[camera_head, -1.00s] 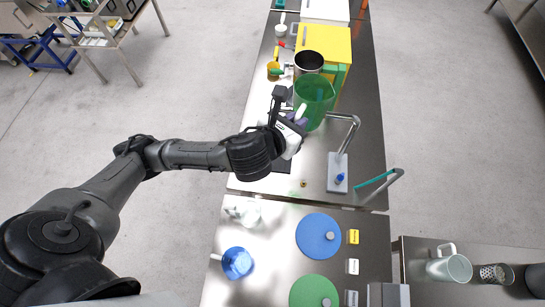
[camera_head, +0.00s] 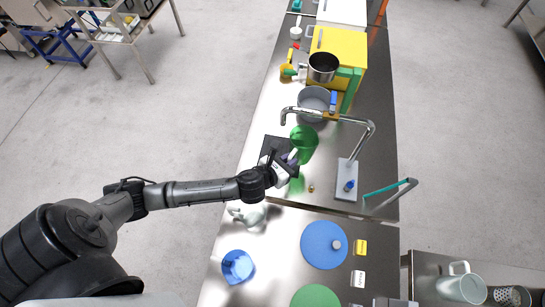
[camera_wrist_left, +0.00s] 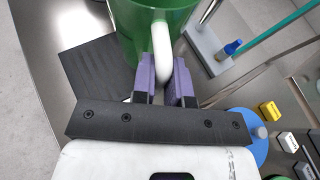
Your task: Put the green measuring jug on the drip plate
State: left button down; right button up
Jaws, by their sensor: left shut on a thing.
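The green measuring jug (camera_head: 304,145) is upright or nearly so, and its white handle (camera_wrist_left: 163,55) sits between the purple fingers of my left gripper (camera_head: 291,158). In the left wrist view the gripper (camera_wrist_left: 166,82) is shut on that handle, and the jug's green body (camera_wrist_left: 150,20) fills the top. A flat dark plate, seemingly the drip plate (camera_head: 272,148), lies on the steel table; it also shows in the left wrist view (camera_wrist_left: 95,65). The jug appears over or beside its right part; its height above it is unclear. My right gripper is not in view.
A bent metal tap (camera_head: 367,135) on a grey base (camera_head: 346,180) stands right of the jug. A yellow machine (camera_head: 345,45) stands behind. A small brass piece (camera_head: 311,188) lies in front. A blue lid (camera_head: 322,245) lies nearer.

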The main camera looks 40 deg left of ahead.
pick_arm(q)
jog(key=shift+s+a+f+b, duration=0.1)
jog(key=shift+a+f+b, duration=0.2)
jog(key=shift+a+f, duration=1.9)
jog(key=shift+s+a+f+b, duration=0.1)
jog(key=shift+a+f+b, duration=0.15)
jog(key=shift+a+f, duration=1.9)
jog(key=shift+d+f, duration=0.15)
jog(key=shift+f, duration=0.15)
jog(key=c, duration=1.1)
grip_release()
jog(key=shift+r, duration=0.15)
jog(key=v, duration=1.2)
